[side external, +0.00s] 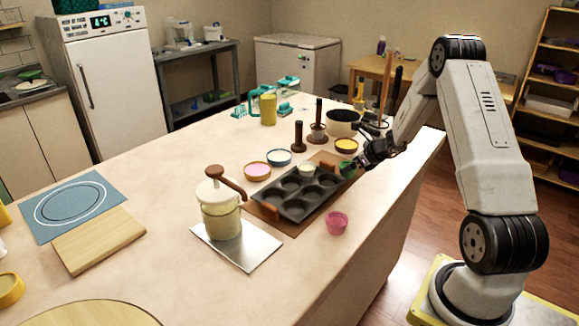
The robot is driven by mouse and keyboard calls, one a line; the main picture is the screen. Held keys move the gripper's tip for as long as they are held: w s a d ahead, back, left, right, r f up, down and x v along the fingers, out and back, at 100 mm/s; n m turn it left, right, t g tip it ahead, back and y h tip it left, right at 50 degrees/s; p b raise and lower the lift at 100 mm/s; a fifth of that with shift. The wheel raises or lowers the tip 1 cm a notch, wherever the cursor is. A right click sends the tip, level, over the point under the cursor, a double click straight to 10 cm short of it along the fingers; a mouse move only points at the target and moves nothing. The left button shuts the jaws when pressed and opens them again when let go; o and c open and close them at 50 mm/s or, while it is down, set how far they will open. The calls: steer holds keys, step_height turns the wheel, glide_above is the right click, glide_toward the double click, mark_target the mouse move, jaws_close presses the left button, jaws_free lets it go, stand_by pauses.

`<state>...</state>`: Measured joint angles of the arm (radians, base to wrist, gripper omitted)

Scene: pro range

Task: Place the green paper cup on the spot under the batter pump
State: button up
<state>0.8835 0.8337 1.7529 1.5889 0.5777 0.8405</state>
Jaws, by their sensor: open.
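The small green paper cup (347,169) is at the far right end of the dark muffin tin (297,207). My gripper (360,161) is open, right at the cup; I cannot tell whether its fingers are around it or beside it, or whether they touch it. The batter pump (221,210) is a white-lidded jar of pale batter with a brown handle and spout. It stands on a silver plate (240,256) left of the tin. The spout points right, toward the tin. The spot under it is not clearly marked, and no cup stands there.
A pink cup (336,223) stands right of the tin, near the counter edge. A pale cup (306,170) sits in a tin cup. The left counter has free room.

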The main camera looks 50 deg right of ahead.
steer(key=shift+x, duration=1)
steer(key=c, duration=1.1)
steer(key=shift+r, duration=0.2)
steer(key=shift+r, duration=1.4)
steer(key=s+a+r, duration=0.2)
steer(key=s+r, duration=0.1)
steer(key=s, duration=0.1)
steer(key=s+a+r, duration=0.3)
steer(key=s, duration=0.1)
steer(key=s+a+r, duration=0.2)
steer(key=s+r, duration=0.1)
steer(key=shift+s+a+r, duration=0.35)
steer(key=shift+s+r, duration=0.05)
